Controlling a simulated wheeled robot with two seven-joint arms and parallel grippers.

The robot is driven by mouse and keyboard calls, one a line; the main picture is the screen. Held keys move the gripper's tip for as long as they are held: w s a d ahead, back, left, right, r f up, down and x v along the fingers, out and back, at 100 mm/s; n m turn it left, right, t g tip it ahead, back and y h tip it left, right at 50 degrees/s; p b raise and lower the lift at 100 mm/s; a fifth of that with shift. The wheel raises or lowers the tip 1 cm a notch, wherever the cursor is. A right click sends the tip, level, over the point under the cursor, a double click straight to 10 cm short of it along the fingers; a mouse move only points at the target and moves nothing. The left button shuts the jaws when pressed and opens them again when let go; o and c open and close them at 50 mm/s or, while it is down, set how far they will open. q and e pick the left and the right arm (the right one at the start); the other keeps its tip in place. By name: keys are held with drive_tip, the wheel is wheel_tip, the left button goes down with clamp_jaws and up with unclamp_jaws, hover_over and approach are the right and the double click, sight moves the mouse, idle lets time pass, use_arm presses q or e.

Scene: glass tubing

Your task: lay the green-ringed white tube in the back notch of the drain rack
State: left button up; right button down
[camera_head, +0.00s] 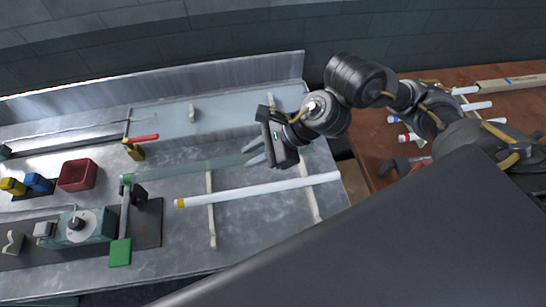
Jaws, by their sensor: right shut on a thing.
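My right gripper (256,154) reaches in from the right and is shut on a pale, greyish, see-through-looking tube (190,167). A green ring (127,179) shows at its left end. The tube runs left to right near the back ends of the drain rack's two cream rails, the left rail (211,225) and the right rail (316,209). I cannot tell whether it touches them. The gripper hides part of the tube. A white tube with a yellow end (265,189) lies across both rails, in front of the held tube. My left gripper is not in view.
A small machine (78,227) with a green block (120,252) stands at the left. A red bin (77,175) and a red-handled tool (140,142) lie behind it. Several white tubes (472,106) lie on the brown table at the right. A pale panel (220,112) is at the back.

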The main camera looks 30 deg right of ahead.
drive_tip(key=w+d+f, duration=0.1)
drive_tip(key=d+f, duration=0.2)
drive_tip(key=w+d+f, duration=0.2)
drive_tip(key=d+f, duration=0.1)
drive_tip(key=w+d+f, duration=0.1)
drive_tip(key=d+f, duration=0.2)
drive_tip(key=shift+w+d, duration=0.2)
drive_tip(key=shift+w, duration=0.1)
wheel_tip(320, 180, down, 2)
drive_tip(key=shift+p, duration=0.5)
drive_tip(key=shift+f, duration=0.2)
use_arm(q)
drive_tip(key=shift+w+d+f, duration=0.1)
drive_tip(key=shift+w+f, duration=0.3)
use_arm(e)
drive_tip(key=shift+f, duration=0.1)
